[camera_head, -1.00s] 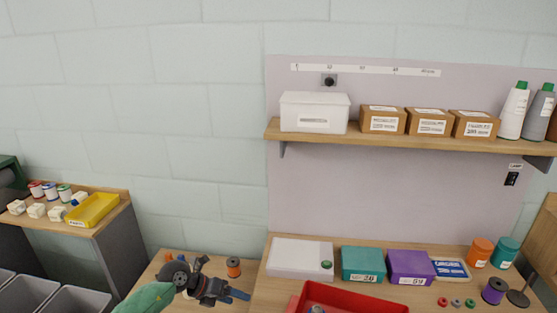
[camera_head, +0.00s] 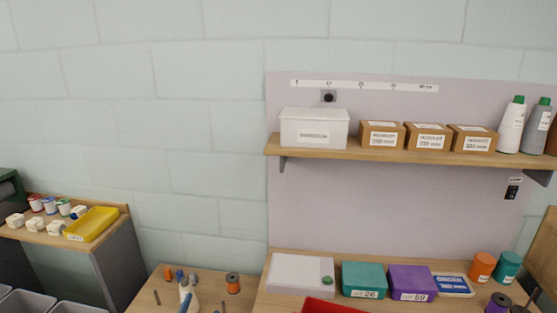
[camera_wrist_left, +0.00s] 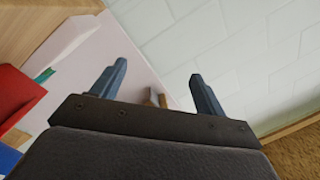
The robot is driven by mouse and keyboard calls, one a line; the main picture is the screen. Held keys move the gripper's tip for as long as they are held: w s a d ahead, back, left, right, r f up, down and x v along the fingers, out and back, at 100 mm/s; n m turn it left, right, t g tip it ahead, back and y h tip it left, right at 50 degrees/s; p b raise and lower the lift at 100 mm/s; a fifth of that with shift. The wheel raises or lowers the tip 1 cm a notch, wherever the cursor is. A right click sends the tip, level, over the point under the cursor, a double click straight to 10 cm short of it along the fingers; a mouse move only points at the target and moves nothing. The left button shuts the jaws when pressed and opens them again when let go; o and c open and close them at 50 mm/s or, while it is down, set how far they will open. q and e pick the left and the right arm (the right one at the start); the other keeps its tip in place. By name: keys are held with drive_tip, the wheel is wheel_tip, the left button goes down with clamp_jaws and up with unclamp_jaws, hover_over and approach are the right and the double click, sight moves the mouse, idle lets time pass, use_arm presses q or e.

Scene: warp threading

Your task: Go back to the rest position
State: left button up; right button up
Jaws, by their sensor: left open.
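My left gripper (camera_wrist_left: 158,70) shows in the left wrist view with its two blue-grey fingers wide apart and nothing between them. Past the fingers are the pale block wall (camera_wrist_left: 185,45) and a light panel or surface (camera_wrist_left: 95,50). In the head view I cannot clearly make out my left gripper; its arm no longer shows over the small table (camera_head: 205,303). My right gripper is in neither view.
A red tray (camera_head: 335,308) shows at the bottom edge, in front of a teal box (camera_head: 363,279) and a purple box (camera_head: 411,282). A shelf (camera_head: 400,154) holds boxes above.

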use_arm(q)
drive_tip(key=s+a+f+n+g+y, duration=0.2)
drive_tip(key=s+a+f+n+g, duration=0.2)
drive_tip(key=s+f+n+g, duration=0.5)
drive_tip(key=s+d+f+m+g+h, duration=0.1)
drive_tip(key=s+f+g, duration=0.2)
drive_tip(key=s, duration=0.6)
drive_tip(key=s+d+f+m+g+h, duration=0.1)
drive_tip(key=s+d+f+g, duration=0.2)
drive_tip(key=s, duration=0.6)
drive_tip(key=s+d+f, duration=0.1)
drive_tip(key=s+f, duration=0.1)
drive_tip(key=f, duration=1.8)
drive_tip(key=s+f+g, duration=0.1)
drive_tip(key=s+f, duration=0.2)
drive_tip(key=f, duration=1.8)
drive_tip(key=shift+d+g, duration=0.3)
drive_tip(key=shift+d, duration=0.1)
